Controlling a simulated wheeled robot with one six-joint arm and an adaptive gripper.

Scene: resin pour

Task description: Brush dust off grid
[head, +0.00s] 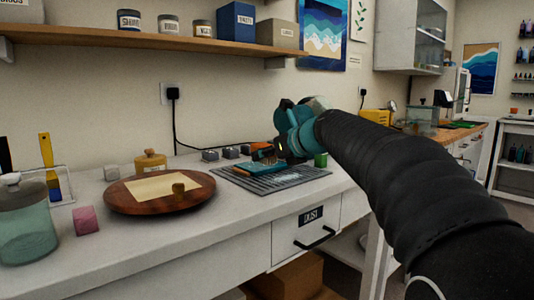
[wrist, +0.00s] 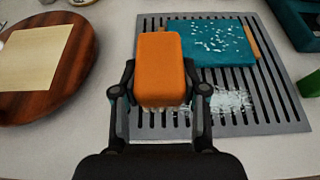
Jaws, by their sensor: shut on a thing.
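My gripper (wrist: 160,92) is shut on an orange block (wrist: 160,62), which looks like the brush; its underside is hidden. In the head view my gripper (head: 283,153) is low over the grey slotted grid (head: 295,181). In the wrist view the grid (wrist: 290,112) lies flat on the counter. White dust (wrist: 232,102) is scattered on its bars just right of the orange block. A teal slab (wrist: 215,50) with white flecks on top lies on the grid's far part. I cannot tell whether the block touches the grid.
A round wooden board (head: 120,205) with a pale sheet stands left of the grid. A drawer marked DUST (head: 310,228) is below.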

